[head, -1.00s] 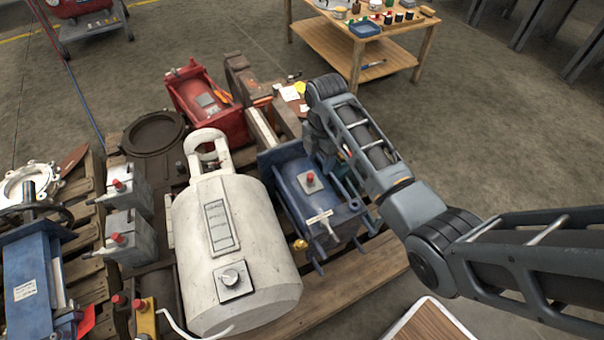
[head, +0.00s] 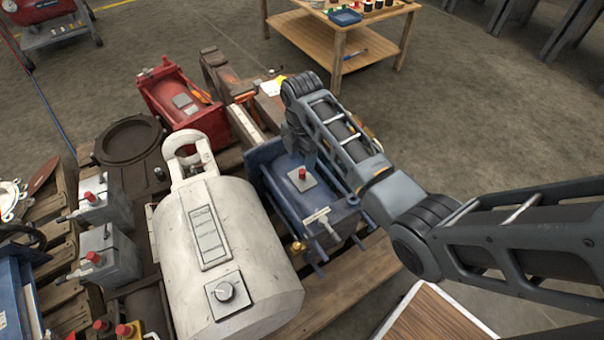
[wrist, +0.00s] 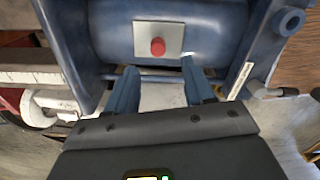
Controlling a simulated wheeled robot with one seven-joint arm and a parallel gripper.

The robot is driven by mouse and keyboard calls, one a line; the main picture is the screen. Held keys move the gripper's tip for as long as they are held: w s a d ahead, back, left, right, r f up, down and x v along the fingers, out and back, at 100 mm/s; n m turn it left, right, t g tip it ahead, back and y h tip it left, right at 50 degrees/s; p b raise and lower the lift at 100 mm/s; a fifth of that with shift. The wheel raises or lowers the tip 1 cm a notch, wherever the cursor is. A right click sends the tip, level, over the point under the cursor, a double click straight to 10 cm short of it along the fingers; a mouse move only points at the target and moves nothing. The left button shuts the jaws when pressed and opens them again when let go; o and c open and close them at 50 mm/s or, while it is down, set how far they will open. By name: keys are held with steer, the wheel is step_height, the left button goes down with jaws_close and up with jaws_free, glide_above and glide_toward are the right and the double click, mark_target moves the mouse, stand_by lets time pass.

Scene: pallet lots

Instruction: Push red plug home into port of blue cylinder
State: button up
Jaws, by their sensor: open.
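The blue cylinder (head: 264,180) lies on the pallet to the right of a large white tank. The red plug (head: 301,174) stands up from a pale square plate on the cylinder's top. In the wrist view the red plug (wrist: 157,46) shows as a round head on its plate, on the blue cylinder (wrist: 215,42). My gripper (wrist: 159,68) is open and empty, its two blue-grey fingers apart. In the wrist picture the plug appears just beyond the gap between them. I cannot tell how deep the plug sits; its port is hidden.
The white tank (head: 240,245) stands close on the left. A red machine (head: 180,95) lies behind it. Grey boxes with red knobs (head: 100,200) are further left. A wooden table (head: 340,40) stands at the back. Bare floor lies to the right.

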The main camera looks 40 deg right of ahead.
mark_target(303, 171)
steer(key=shift+f, duration=1.05)
steer(key=shift+f+b, duration=0.1)
steer(key=shift+b, duration=0.2)
steer(key=f+b, duration=0.1)
steer(key=f, duration=0.2)
steer(key=f+b, duration=0.1)
steer(key=f, duration=0.1)
steer(key=shift+w+d+b, duration=0.1)
steer(key=shift+d+b, duration=0.15)
steer(key=shift+b, duration=0.1)
steer(key=shift+c, duration=0.4)
jaws_close()
